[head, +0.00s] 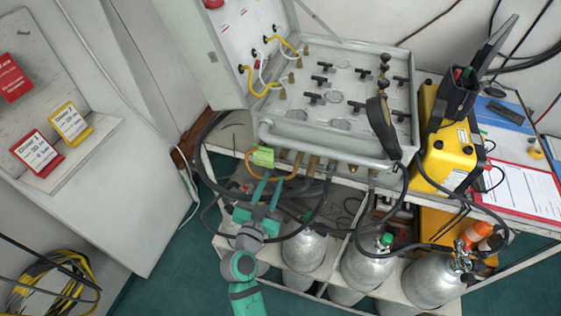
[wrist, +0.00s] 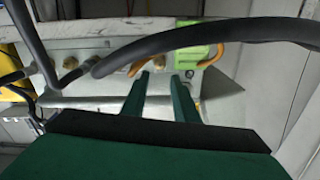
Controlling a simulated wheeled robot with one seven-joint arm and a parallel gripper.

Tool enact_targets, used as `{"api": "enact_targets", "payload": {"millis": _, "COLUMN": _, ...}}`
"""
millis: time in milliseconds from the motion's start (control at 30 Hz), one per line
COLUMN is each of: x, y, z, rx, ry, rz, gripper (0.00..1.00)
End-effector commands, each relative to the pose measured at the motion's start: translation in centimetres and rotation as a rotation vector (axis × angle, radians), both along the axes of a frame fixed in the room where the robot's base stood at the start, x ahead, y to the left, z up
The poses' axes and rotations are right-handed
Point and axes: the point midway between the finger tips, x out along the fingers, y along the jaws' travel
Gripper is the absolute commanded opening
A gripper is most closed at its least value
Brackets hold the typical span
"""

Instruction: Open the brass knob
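Several brass fittings (head: 314,164) line the front lower edge of the grey air panel (head: 300,137). I cannot tell which one is the knob. In the wrist view, one brass fitting (wrist: 138,66) shows just beyond my left fingertip, partly behind a black hose. My gripper (head: 269,182) is in front of the panel's left front edge, below a green tag (head: 263,157). In the wrist view, my gripper's two green fingers (wrist: 162,78) are apart with nothing clearly between them. The green tag (wrist: 194,44) shows just past the right fingertip.
Black hoses (wrist: 170,50) loop across the panel front close to my fingers. An orange cord (head: 290,178) hangs beside the tag. Grey cylinders (head: 368,265) stand below the panel. A yellow case (head: 447,150) stands at the right. Open floor (head: 170,250) lies at the left.

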Motion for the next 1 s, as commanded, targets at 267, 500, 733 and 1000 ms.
{"api": "enact_targets", "payload": {"millis": 267, "x": 4.8, "y": -1.5, "z": 0.1, "rx": 0.002, "ry": 0.000, "rz": -0.001, "gripper": 0.27}}
{"api": "enact_targets", "payload": {"millis": 500, "x": 7.7, "y": -2.4, "z": 0.0, "rx": 0.000, "ry": 0.000, "rz": 0.000, "gripper": 0.27}}
{"api": "enact_targets", "payload": {"millis": 733, "x": 8.5, "y": -2.6, "z": 0.0, "rx": 0.001, "ry": 0.001, "rz": 0.001, "gripper": 0.27}}
{"api": "enact_targets", "payload": {"millis": 1000, "x": 8.5, "y": -2.6, "z": 0.0, "rx": 0.001, "ry": 0.001, "rz": 0.001, "gripper": 0.13}}
